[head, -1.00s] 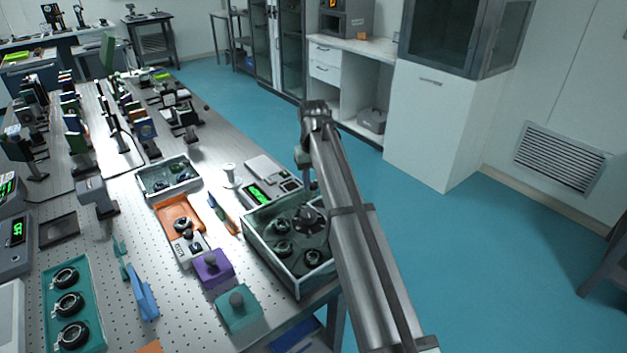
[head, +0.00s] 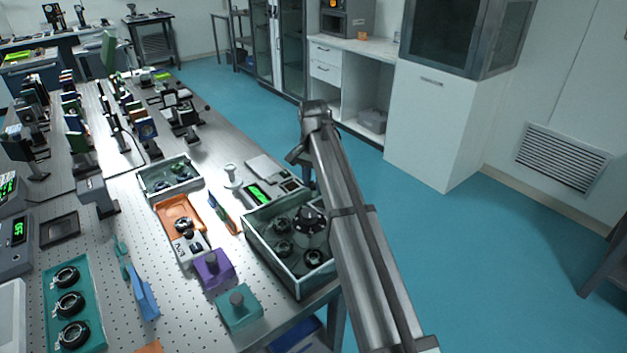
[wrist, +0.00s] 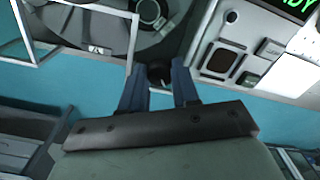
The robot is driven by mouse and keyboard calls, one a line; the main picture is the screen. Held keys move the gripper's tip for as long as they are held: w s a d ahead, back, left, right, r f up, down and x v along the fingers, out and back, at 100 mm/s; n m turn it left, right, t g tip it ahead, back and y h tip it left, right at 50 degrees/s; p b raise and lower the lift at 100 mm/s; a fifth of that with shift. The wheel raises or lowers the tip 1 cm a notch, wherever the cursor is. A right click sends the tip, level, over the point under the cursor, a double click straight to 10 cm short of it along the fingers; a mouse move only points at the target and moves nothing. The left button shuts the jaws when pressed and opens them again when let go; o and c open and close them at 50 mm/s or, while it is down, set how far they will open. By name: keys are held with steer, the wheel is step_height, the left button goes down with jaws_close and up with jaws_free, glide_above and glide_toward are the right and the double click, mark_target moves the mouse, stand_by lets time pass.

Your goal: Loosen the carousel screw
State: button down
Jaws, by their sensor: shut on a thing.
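The carousel is a dark grey round plate with black ring mounts, set in a pale-rimmed green box (head: 272,265) at the near right corner of the table. It also shows in the wrist view as a grey disc (wrist: 95,27) at upper left. My gripper (wrist: 160,82) points at the edge of the carousel unit. Its two blue-grey fingers are shut on a small dark knob, the carousel screw (wrist: 158,72), between the disc and a panel. In the head view my arm hides the fingertips and the screw.
A device with a green lit display (head: 258,194) stands just behind the box. A purple block (head: 213,269) and a teal block (head: 239,308) stand to its left. An orange tray (head: 181,215) lies farther left. Open floor lies to the right.

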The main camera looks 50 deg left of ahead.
mark_target(313, 183)
stand_by(0.3)
steer(key=c, duration=0.8)
jaws_free()
steer(key=shift+r, duration=0.1)
step_height(313, 183, up, 14)
steer(key=shift+f, duration=0.2)
stand_by(0.3)
